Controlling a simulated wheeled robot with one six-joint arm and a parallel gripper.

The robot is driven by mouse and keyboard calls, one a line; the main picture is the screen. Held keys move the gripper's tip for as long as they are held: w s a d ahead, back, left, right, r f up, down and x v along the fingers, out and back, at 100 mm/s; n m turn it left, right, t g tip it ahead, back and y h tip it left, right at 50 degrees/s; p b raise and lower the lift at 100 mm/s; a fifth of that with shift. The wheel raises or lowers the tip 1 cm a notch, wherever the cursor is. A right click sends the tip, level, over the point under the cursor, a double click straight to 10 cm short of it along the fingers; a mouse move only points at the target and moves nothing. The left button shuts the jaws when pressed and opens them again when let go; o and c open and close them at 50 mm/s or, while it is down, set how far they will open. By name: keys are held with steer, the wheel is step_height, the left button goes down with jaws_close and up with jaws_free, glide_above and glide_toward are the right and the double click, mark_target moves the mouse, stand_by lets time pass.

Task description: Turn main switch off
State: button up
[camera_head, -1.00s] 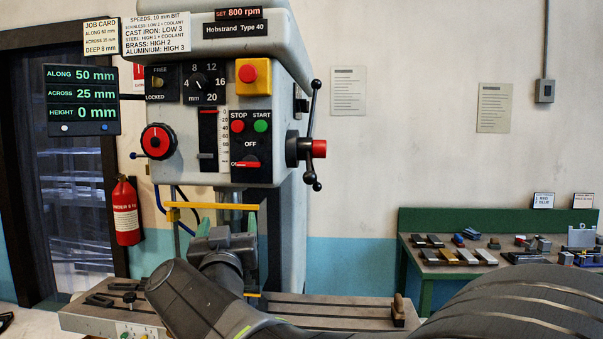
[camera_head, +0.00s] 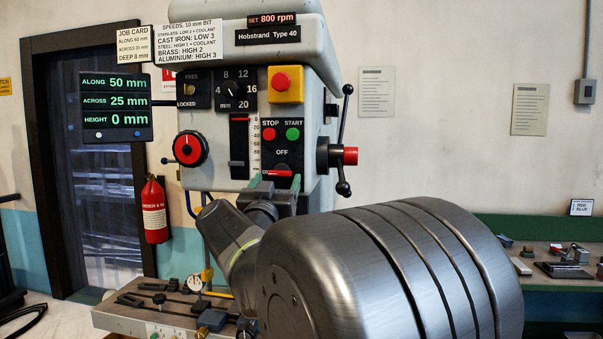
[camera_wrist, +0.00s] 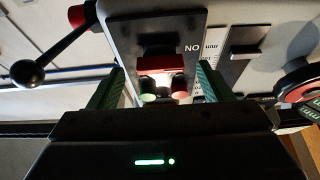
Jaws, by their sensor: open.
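The main switch (camera_head: 283,172) is a dark rotary knob with a red bar, low on the drill press's black control panel. OFF is printed above it. In the wrist view the picture is upside down; the switch (camera_wrist: 160,63) shows its red bar lying level, in line with the ON label beside it. My gripper (camera_head: 277,181) is raised in front of the panel, just below the knob in the head view. Its green fingers are open, one on each side of the switch in the wrist view (camera_wrist: 161,76). I cannot tell whether they touch it.
Above the switch are the red STOP button (camera_head: 269,135) and green START button (camera_head: 292,134). A yellow-boxed red button (camera_head: 283,82) sits higher. The feed handle (camera_head: 343,155) stands out at right, and the red-black dial (camera_head: 189,148) at left. A green bench (camera_head: 545,225) with parts stands at right.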

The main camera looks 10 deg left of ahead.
mark_target(281, 173)
steer(key=shift+x, duration=1.15)
steer(key=c, duration=1)
